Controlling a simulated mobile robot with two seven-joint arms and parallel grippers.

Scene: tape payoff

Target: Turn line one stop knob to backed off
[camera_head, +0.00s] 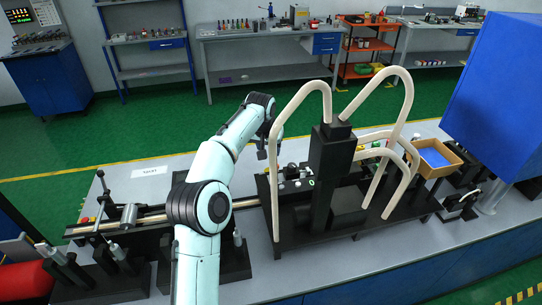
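My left arm reaches in from the bottom, left of centre, over the bench. Its dark gripper (262,150) is small and sits near the cluster of small fittings, just left of a pale curved tube. Whether its fingers are apart cannot be made out. Small light knob-like parts (291,174) with a green mark beside them lie just beyond the gripper, partly hidden by the tube. I cannot tell which of them is the line one stop knob, or its setting. Contact between gripper and knob cannot be made out. My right gripper is not in view.
A black machine (330,165) with tall pale curved tubes (388,85) stands right of the gripper. A rail fixture with levers (120,220) lies to the left. A cardboard box (436,158) and a blue cabinet (505,95) stand at the right. A white label plate (150,171) lies on clear bench.

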